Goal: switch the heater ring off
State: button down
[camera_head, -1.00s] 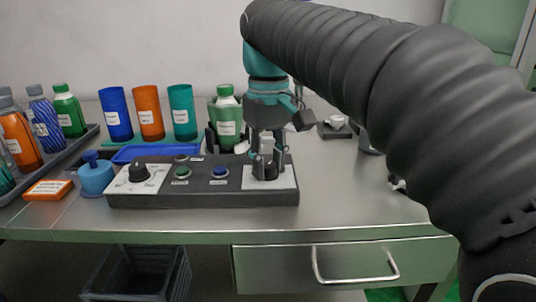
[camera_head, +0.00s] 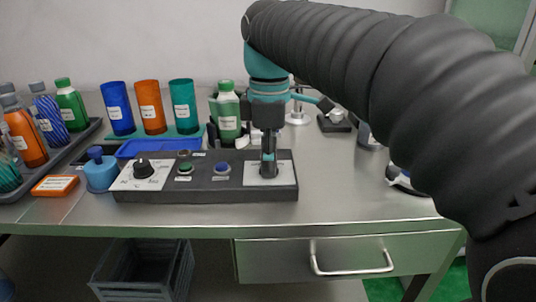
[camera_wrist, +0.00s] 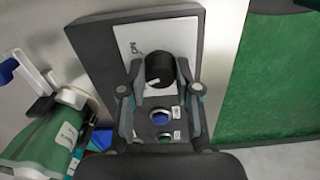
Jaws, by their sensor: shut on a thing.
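The dark control panel (camera_head: 215,192) lies along the front of the steel bench. Its right end has a white plate (camera_head: 284,168), where my gripper (camera_head: 268,168) points straight down. In the wrist view a black knob (camera_wrist: 160,70) sits on this white plate between my two fingers, and my gripper is shut on it. In the head view the fingers hide the knob. A blue button (camera_head: 221,169) and a green button (camera_head: 186,168) are in the panel's middle. A black dial (camera_head: 143,168) is on its left end.
A blue pot (camera_head: 101,174) and an orange box (camera_head: 55,186) stand left of the panel. Blue (camera_head: 118,108), orange (camera_head: 150,107) and teal (camera_head: 183,106) cups and a green bottle (camera_head: 228,115) stand behind. The bench right of the panel is mostly free.

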jog(key=shift+n, duration=2.3)
jog(key=c, duration=0.8)
grip_release()
notch_tip(320, 180, up, 12)
